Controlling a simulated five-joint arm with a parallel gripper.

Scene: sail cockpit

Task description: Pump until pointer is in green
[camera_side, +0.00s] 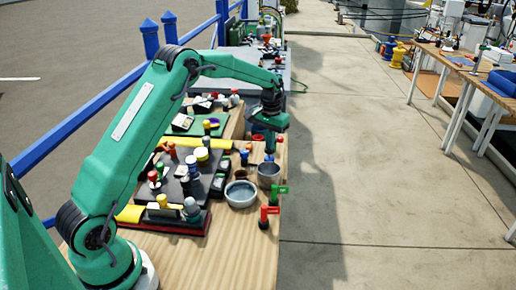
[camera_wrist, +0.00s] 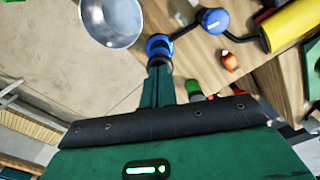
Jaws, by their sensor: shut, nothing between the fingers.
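My gripper (camera_side: 270,147) points down over the right edge of the wooden table, just above a metal cup (camera_side: 268,172). Its fingers are shut. In the wrist view my gripper (camera_wrist: 158,62) has its tip over or against a round blue part (camera_wrist: 159,45); I cannot tell whether they touch. A black bar seems to run from there to a blue knob (camera_wrist: 215,20). A silvery bowl (camera_wrist: 112,18) is beside it. I cannot make out for certain which thing is the pump, and no pointer or green zone can be read in either view.
A grey bowl (camera_side: 241,193), a green handle (camera_side: 279,190) and a red handle (camera_side: 268,212) stand near the table's right edge. Dark trays with coloured knobs (camera_side: 183,178) fill the left. A yellow roll (camera_wrist: 296,24) lies nearby. The front wood is clear.

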